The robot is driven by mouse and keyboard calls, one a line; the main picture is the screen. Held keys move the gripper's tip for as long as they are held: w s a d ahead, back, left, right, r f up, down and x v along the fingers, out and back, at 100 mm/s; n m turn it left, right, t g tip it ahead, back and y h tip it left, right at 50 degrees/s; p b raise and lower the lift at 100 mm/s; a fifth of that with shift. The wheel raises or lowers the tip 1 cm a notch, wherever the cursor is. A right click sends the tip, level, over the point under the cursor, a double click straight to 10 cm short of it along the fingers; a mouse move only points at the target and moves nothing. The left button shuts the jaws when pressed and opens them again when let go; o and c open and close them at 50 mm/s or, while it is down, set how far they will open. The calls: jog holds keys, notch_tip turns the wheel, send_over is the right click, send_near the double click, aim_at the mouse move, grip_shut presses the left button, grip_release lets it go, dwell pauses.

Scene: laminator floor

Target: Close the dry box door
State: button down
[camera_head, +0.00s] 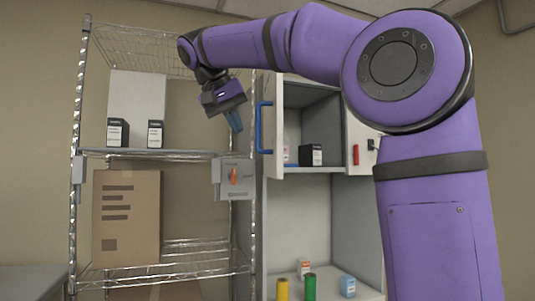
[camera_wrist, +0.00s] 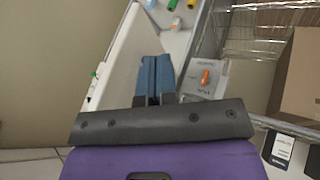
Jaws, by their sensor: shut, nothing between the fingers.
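The dry box (camera_head: 342,135) is a white-grey cabinet compartment at the middle of the head view. Its white door (camera_head: 273,165) stands open on the left side, seen nearly edge-on, with a blue bar handle (camera_head: 265,128). A pale panel, apparently this door, also shows in the wrist view (camera_wrist: 122,55). My gripper (camera_head: 236,124) has blue fingers pointing down, left of the handle and apart from it. In the wrist view my gripper (camera_wrist: 156,62) has its fingers together and empty, beside the pale panel. My arm hides part of the cabinet's right side.
A wire rack (camera_head: 165,153) stands left, holding black boxes and a cardboard carton (camera_head: 126,218). A grey switch box (camera_head: 233,178) with an orange knob hangs at its right edge. Below, an open compartment holds a yellow bottle (camera_head: 282,289), a green bottle (camera_head: 310,287) and others.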

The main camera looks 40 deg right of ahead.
jog(key=w+r+m, duration=0.1)
send_near(276, 167)
jog(key=w+f, duration=0.3)
jog(key=f, duration=0.1)
jog(key=shift+s+d+f+h, duration=0.15)
jog(key=shift+s+d, duration=0.25)
jog(key=shift+d, duration=0.35)
jog(key=shift+s+d+f+h, duration=0.15)
jog(key=shift+s+d, duration=0.3)
jog(key=shift+d, duration=0.3)
